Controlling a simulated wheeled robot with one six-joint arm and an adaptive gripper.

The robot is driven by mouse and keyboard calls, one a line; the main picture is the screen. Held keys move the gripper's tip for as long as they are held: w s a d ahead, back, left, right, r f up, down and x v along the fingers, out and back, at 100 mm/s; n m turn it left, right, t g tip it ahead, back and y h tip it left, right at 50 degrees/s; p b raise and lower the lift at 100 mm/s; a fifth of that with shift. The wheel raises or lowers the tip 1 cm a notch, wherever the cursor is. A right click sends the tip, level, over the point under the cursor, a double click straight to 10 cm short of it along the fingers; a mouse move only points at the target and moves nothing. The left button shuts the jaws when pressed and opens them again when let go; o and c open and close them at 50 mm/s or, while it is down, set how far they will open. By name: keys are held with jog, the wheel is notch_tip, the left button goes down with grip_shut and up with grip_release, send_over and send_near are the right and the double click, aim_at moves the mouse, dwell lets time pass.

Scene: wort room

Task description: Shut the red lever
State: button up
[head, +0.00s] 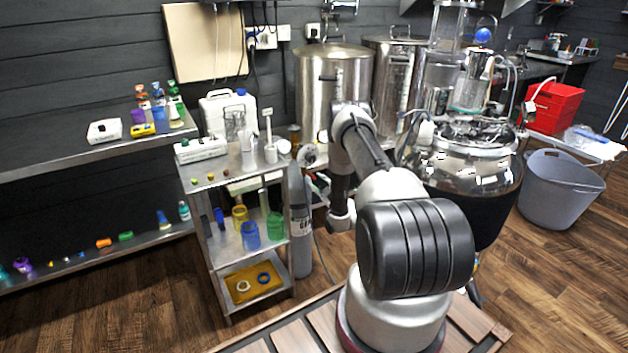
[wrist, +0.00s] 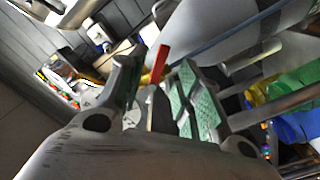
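The red lever (wrist: 160,63) shows in the wrist view as a narrow, tilted red bar. It appears between the two fingers of my gripper (wrist: 156,78), nearer the left one. The fingers are apart, with a gap on both sides of the lever. I cannot tell how far beyond the fingertips the lever lies, and no contact is visible. The part it is mounted on is mostly hidden behind the gripper. In the head view my arm reaches down beside the grey gas cylinder (head: 300,225). There the lever cannot be made out clearly.
A steel cart (head: 222,252) with coloured cups stands left of the cylinder. Steel tanks (head: 332,80) stand behind my arm, and a large shiny vessel (head: 465,170) is on the right. A grey tub (head: 560,190) stands farther right. The wooden floor at front left is clear.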

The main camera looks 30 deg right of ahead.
aim_at(313, 177)
jog(key=shift+w+d, duration=0.1)
jog(key=shift+w, duration=2.2)
grip_shut()
